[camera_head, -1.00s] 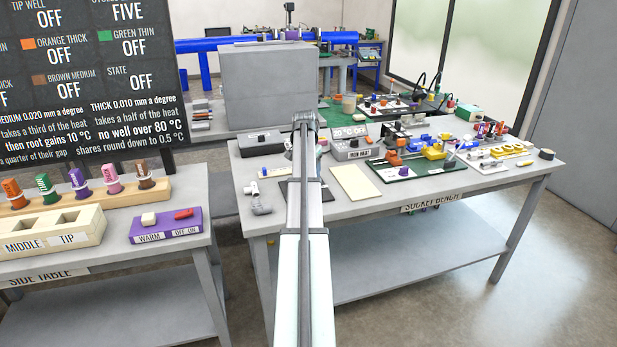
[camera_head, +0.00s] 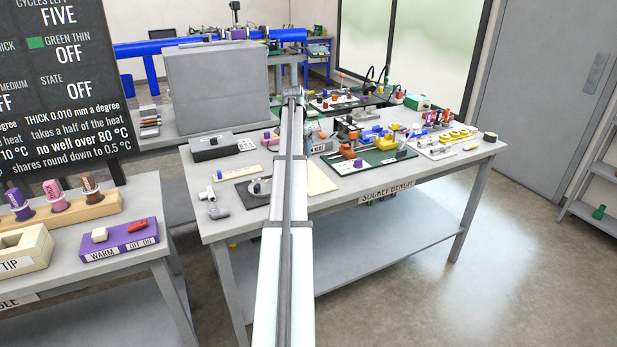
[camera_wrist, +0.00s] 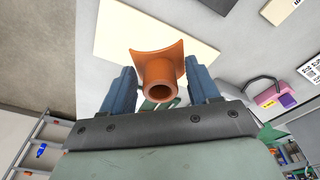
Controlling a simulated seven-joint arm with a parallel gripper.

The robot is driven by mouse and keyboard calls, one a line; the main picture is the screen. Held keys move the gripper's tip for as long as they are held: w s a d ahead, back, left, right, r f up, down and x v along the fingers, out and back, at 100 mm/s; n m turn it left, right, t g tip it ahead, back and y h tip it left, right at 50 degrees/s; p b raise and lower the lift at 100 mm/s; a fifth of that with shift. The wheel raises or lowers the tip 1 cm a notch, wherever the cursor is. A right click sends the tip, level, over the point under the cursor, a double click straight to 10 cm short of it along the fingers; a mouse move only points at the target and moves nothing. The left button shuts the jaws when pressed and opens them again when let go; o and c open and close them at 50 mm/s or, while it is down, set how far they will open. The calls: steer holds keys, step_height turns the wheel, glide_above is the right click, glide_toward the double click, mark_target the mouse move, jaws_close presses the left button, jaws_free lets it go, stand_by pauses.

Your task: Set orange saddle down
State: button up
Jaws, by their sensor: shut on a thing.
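The orange saddle (camera_wrist: 158,68), a flared piece with a round tube, is between the two blue-grey fingers of my gripper (camera_wrist: 162,86) in the wrist view. My gripper is shut on it. The tube's open end faces the wrist camera and the curved flange is farther away. A cream board (camera_wrist: 135,28) shows behind the saddle; I cannot tell the gap between them. In the head view the cream board (camera_head: 320,181) lies on the socket bench, partly behind my arm. My arm hides the gripper and the held saddle there.
A dark plate with a grey fitting (camera_head: 259,187) lies left of my arm. A green board (camera_head: 374,160) with orange, yellow and purple parts lies to the right. A large grey box (camera_head: 218,88) stands behind the bench.

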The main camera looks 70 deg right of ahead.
steer(key=s+d+m, duration=0.2)
steer(key=d, duration=0.2)
steer(key=m, duration=0.5)
glide_toward(311, 176)
steer(key=shift+g, duration=0.4)
steer(key=shift+d+f, duration=0.2)
steer(key=shift+f, duration=0.8)
steer(key=shift+d+f, duration=0.2)
steer(key=shift+f, duration=0.75)
steer(key=shift+d+f, duration=0.2)
steer(key=shift+f, duration=0.8)
steer(key=shift+f, duration=0.15)
steer(key=o, duration=1)
steer(key=r, duration=0.4)
steer(key=a+r, duration=0.1)
steer(key=r, duration=0.3)
steer(key=w+r, duration=0.1)
steer(key=r, duration=0.3)
steer(key=shift+w+a+r, duration=0.15)
